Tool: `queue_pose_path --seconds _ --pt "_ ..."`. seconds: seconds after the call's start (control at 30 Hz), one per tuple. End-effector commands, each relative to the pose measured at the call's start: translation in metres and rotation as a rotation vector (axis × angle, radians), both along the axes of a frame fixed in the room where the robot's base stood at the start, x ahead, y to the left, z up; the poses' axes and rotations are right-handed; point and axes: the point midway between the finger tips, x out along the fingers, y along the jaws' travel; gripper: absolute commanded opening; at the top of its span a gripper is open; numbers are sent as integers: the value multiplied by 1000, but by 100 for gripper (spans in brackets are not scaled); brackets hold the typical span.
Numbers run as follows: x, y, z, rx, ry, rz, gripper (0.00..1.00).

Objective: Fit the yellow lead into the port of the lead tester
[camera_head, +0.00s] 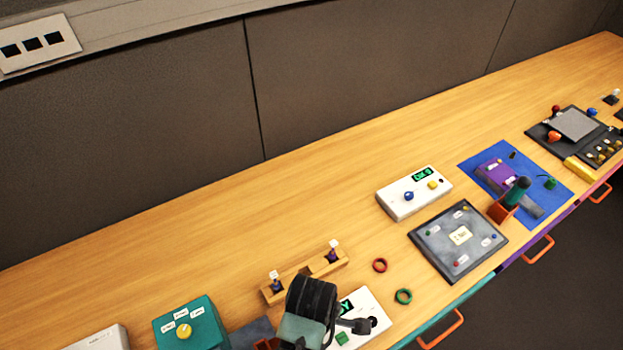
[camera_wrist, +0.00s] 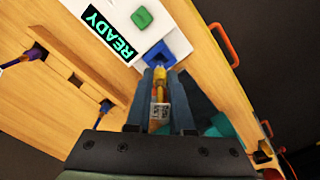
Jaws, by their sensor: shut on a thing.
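My gripper (camera_wrist: 161,80) is shut on the yellow lead (camera_wrist: 160,84), whose yellow tip points at the lead tester and whose lower part carries a pale printed tag. The white lead tester (camera_wrist: 186,22) has a lit READY display, a green button (camera_wrist: 142,18) and a blue port (camera_wrist: 157,54). The yellow tip is right at the port's near edge in the wrist view; I cannot tell whether it touches or is inside. In the head view the lead tester (camera_head: 372,306) is partly covered by my dark wrist, and the held lead is hidden.
A wooden rack (camera_head: 304,277) holds two tagged leads, with an empty slot between them. A teal box (camera_head: 196,326) with a yellow knob stands left. A red ring (camera_head: 380,265) and a green ring (camera_head: 404,297) lie right of the rack. The back of the bench is clear.

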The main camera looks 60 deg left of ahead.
Motion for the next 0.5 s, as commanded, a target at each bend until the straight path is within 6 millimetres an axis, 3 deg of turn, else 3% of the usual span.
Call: queue_pose_path --seconds 0.3,0.5 --pt "-1 0 -41 -1 3 -1 0" --pt "0 0 -44 1 -1 -1 0"
